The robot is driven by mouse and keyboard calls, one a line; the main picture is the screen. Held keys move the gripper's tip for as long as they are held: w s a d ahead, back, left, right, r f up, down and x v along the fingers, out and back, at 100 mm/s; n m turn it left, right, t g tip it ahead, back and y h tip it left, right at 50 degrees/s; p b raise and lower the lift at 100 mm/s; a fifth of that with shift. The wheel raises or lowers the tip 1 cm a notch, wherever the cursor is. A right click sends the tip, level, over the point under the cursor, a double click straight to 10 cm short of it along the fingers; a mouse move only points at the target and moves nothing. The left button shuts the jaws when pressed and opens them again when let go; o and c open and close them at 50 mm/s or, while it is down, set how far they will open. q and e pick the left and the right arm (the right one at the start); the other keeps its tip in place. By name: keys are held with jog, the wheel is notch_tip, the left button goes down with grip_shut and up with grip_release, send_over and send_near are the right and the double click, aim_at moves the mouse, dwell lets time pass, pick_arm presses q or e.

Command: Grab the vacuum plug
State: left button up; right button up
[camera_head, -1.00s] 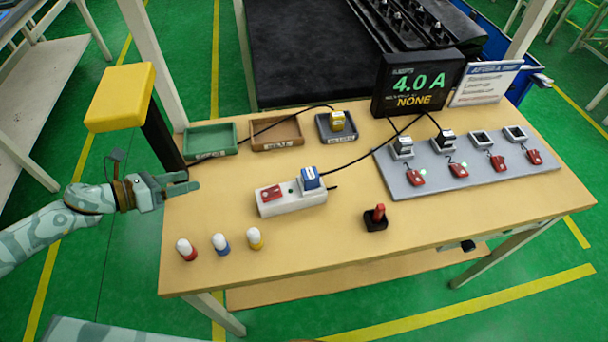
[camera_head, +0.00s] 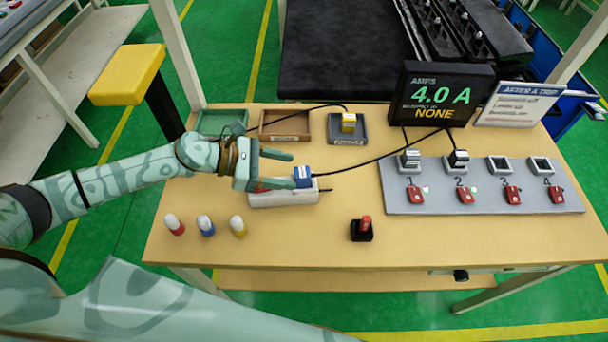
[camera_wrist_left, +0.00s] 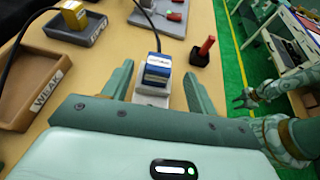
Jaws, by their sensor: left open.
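A blue plug (camera_head: 302,176) with a pale label stands in the white power strip (camera_head: 284,198) on the table. The label is too small to read surely, so I cannot tell if it says vacuum. My left gripper (camera_head: 291,170) is open and hangs over the strip, pointing right. In the left wrist view the blue plug (camera_wrist_left: 157,68) shows between and just beyond the open fingers (camera_wrist_left: 160,74), apart from them. A yellow plug (camera_head: 348,121) sits in a grey tray. My right gripper (camera_wrist_left: 245,98) shows small in the left wrist view; its jaws are unclear.
A red-topped switch (camera_head: 362,229) stands right of the strip, and several capped pegs (camera_head: 207,225) stand at front left. A grey panel (camera_head: 440,200) with sockets and red switches lies right. Cables cross behind the strip. A display (camera_head: 440,93) reads 4.0 A. The front middle is clear.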

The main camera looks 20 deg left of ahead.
aim_at(302, 179)
pick_arm(q)
jog(key=x, duration=0.7)
jog(key=shift+f+p, duration=0.15)
jog(key=shift+p, duration=0.15)
jog(key=shift+a, duration=0.15)
jog(key=c, duration=1.1)
